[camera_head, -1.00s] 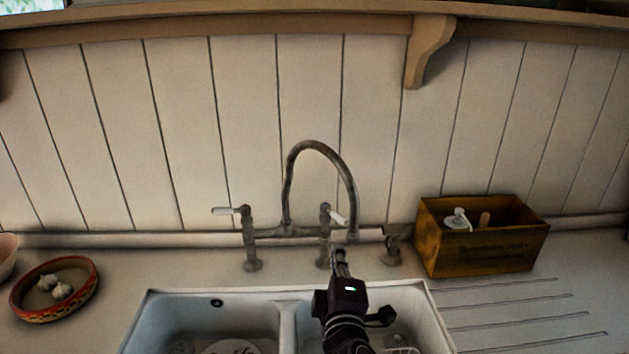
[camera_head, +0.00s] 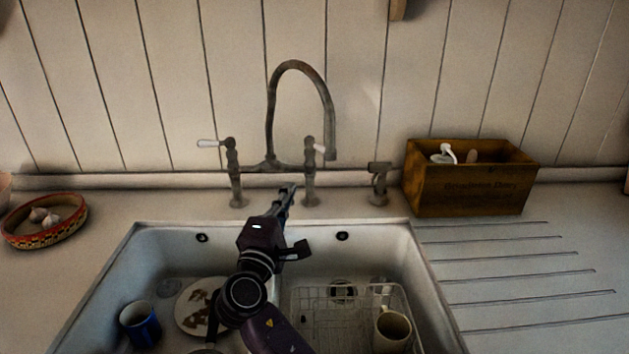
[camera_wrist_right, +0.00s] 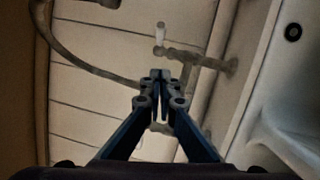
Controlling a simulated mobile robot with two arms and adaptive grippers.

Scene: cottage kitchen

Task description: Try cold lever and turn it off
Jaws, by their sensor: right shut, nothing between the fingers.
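A tall curved tap (camera_head: 270,110) stands behind the sink with two white-handled levers. The left lever (camera_head: 208,143) points left. The right lever (camera_head: 319,147) points right and slightly toward me. No marking shows which lever is cold. My right gripper (camera_head: 289,188) is shut and empty, in front of the tap between its two pillars, left of the right lever and apart from it. In the right wrist view the closed fingertips (camera_wrist_right: 160,78) lie before the tap's pipework. One white lever (camera_wrist_right: 160,32) shows beyond them there. My left gripper is out of view.
The double sink (camera_head: 430,270) holds a blue mug (camera_head: 140,324), a dirty plate (camera_head: 190,310), a wire rack (camera_head: 318,305) and a cream mug (camera_head: 392,331). A wooden box (camera_head: 470,195) stands right. A bowl of garlic (camera_head: 45,232) stands left. The right drainboard is clear.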

